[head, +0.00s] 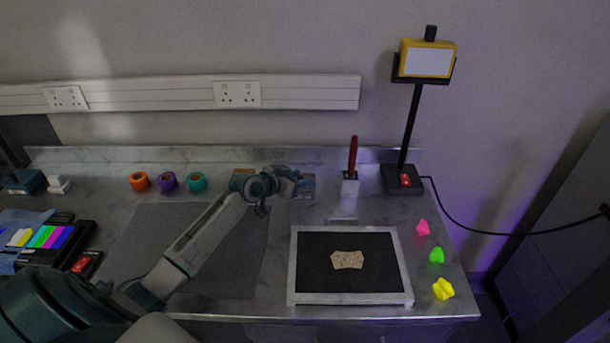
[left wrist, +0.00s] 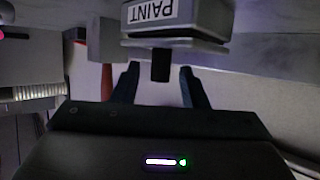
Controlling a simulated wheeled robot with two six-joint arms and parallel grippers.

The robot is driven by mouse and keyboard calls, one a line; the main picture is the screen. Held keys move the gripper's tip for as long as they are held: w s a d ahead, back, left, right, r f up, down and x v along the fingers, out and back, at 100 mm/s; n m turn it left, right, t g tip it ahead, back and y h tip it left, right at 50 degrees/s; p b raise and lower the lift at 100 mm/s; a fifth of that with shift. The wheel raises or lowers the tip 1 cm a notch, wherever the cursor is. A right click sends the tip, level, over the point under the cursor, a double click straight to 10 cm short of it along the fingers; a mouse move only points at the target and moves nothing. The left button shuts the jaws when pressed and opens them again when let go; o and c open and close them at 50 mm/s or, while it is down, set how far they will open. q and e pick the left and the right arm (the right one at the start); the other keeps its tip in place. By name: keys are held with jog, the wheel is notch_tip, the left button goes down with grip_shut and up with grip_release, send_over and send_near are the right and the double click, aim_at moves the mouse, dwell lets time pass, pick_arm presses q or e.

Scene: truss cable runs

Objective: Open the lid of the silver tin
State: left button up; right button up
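The silver tin (left wrist: 175,42) shows in the left wrist view as a grey box with a "PAINT" label, seen upside down. A dark tab (left wrist: 160,66) sticks out from it towards my fingers. My left gripper (left wrist: 160,90) is open, its two dark fingers on either side of the tab's end with a gap on each side. In the head view my left gripper (head: 295,181) is at the back of the bench, and it covers much of a greyish box (head: 307,188) that seems to be the tin. My right gripper is not in view.
A red-handled tool (head: 352,155) stands in a white holder just right of the gripper. Orange (head: 139,182), purple and teal rolls lie to the left. A framed black tray (head: 318,285) with a beige piece is in front. A lamp-like stand (head: 409,130) rises at back right.

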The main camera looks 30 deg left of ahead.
pick_arm(q)
jog(key=shift+x, duration=1.4)
grip_shut()
